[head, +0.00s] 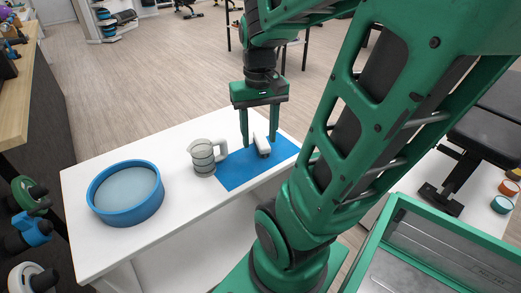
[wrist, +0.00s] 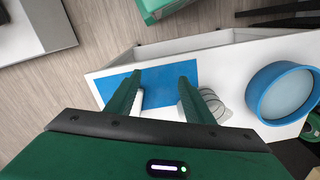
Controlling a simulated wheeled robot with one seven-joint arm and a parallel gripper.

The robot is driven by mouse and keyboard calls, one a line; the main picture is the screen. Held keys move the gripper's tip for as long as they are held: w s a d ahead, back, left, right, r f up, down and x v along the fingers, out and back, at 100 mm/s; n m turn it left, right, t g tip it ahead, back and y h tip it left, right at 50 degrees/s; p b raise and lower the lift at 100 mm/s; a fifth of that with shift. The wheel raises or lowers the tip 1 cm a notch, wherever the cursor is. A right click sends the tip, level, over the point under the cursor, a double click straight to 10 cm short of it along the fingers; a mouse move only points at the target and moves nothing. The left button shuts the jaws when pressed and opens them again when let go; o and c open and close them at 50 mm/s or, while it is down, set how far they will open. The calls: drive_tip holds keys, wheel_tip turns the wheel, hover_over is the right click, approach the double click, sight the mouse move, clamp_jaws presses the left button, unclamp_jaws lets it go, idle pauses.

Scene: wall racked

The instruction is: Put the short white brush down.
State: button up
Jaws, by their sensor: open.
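The short white brush (head: 262,145) lies on the blue mat (head: 232,172) on the white table. In the wrist view a white strip of the brush (wrist: 138,101) shows beside my left finger, which hides most of it. My gripper (head: 259,142) is open, with its two fingers pointing down over the mat; in the head view the brush shows between them. The wrist view shows the open fingers (wrist: 159,77) with bare blue mat (wrist: 160,78) between them. I cannot tell whether a finger touches the brush.
A blue round basin (head: 126,213) stands farther left on the white table (head: 172,238). Part of the mat around the brush is bare. A green-edged tray (head: 425,215) is at lower right.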

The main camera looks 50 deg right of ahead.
drive_tip(key=s+a+f, duration=0.1)
drive_tip(key=s+a, duration=0.3)
drive_tip(key=s, duration=0.1)
drive_tip(key=shift+a, duration=0.1)
drive_tip(key=shift+w+f, duration=0.25)
drive_tip(key=shift+w, duration=0.35)
idle(0.6)
